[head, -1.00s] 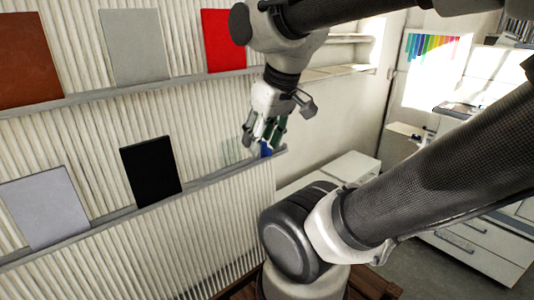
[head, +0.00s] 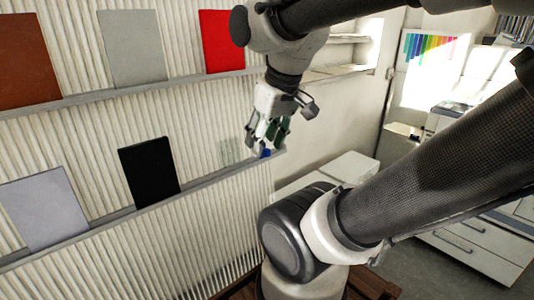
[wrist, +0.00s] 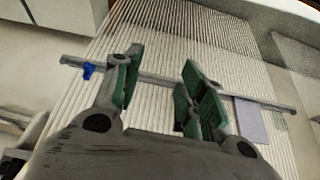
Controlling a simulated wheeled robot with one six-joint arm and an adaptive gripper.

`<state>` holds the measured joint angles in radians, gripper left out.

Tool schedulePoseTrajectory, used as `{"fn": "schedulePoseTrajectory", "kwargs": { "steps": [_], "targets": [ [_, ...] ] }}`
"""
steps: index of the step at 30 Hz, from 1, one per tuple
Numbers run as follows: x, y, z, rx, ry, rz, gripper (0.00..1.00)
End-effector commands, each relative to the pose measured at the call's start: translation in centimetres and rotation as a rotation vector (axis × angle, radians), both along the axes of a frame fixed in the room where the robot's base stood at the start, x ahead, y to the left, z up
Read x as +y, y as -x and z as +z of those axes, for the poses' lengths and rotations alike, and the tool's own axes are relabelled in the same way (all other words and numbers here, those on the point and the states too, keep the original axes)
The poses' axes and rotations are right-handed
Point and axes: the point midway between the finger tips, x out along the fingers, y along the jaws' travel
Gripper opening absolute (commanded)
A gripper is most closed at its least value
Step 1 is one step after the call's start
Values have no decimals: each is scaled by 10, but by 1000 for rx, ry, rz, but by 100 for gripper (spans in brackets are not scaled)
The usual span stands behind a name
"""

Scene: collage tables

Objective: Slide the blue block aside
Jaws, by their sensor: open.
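The blue block (head: 265,153) is a small piece near the right end of the lower wall ledge (head: 220,174). In the head view it is partly hidden by my fingers. In the wrist view the blue block (wrist: 88,71) shows at the left end of the ledge, outside and left of my left finger. My gripper (head: 267,140) hangs in front of the ledge's right end. In the wrist view my gripper (wrist: 160,82) has its green-padded fingers apart, with nothing held between them. Whether a finger touches the block cannot be told.
A black panel (head: 150,172) and a lilac panel (head: 44,208) lean on the lower ledge. Rust, grey and red (head: 222,41) panels stand on the upper ledge. A faint pale green panel (head: 230,151) is beside my gripper. White cabinets (head: 345,168) stand right of the ribbed wall.

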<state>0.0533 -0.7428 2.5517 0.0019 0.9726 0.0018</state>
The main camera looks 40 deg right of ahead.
Motion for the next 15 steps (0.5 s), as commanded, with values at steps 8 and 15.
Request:
{"fn": "schedulePoseTrajectory", "kwargs": {
  "steps": [8,15],
  "targets": [
    [-57,13,-68,316,-116,-339,41],
    [-56,24,-139,564,-523,-748,41]
  ]
}}
